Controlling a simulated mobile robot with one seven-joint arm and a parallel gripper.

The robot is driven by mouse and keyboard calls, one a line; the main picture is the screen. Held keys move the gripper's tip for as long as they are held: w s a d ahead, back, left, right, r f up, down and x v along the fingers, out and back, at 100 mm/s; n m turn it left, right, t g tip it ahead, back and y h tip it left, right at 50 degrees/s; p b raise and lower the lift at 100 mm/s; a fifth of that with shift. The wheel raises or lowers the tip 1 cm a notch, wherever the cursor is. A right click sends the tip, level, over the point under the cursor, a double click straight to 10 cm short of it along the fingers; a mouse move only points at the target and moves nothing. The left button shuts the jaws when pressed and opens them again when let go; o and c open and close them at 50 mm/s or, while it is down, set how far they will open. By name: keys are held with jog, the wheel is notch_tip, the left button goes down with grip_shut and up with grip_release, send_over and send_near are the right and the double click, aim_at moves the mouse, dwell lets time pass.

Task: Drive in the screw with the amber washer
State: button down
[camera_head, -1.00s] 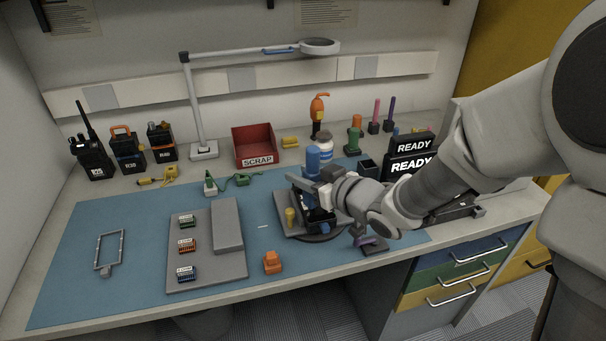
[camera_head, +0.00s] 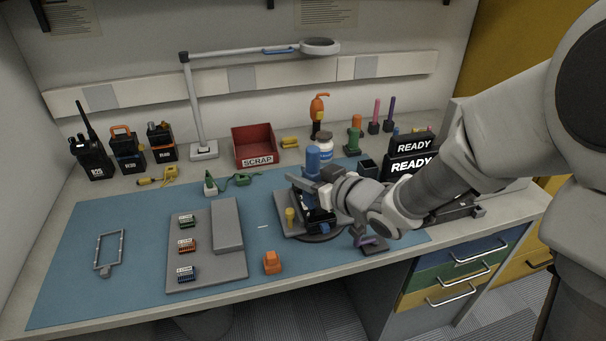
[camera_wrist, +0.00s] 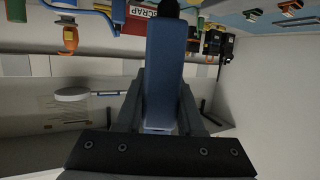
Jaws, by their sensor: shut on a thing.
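My gripper (camera_head: 312,185) is shut on a blue-handled tool (camera_head: 312,157), which looks like a driver. It stands roughly upright over a dark device (camera_head: 318,222) on a grey plate (camera_head: 290,229). In the wrist view the blue handle (camera_wrist: 166,75) lies between my two dark fingers. The tool's lower end is hidden by my gripper and the device. I cannot make out the screw or its amber washer, nor whether the tip touches anything. A small yellow post (camera_head: 290,217) stands at the plate's left side.
A grey tray (camera_head: 206,276) with several small connector blocks lies left on the blue mat (camera_head: 80,245). An orange block (camera_head: 272,262) sits in front. The red scrap bin (camera_head: 254,145) and several radios (camera_head: 128,152) are at the back.

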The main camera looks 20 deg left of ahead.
jog(key=shift+f+b, duration=0.35)
jog(key=shift+f, duration=0.15)
dwell(0.8)
jog(key=shift+r, duration=0.15)
notch_tip(320, 180, up, 5)
jog(key=p, duration=0.4)
dwell(0.5)
jog(key=shift+w, duration=0.1)
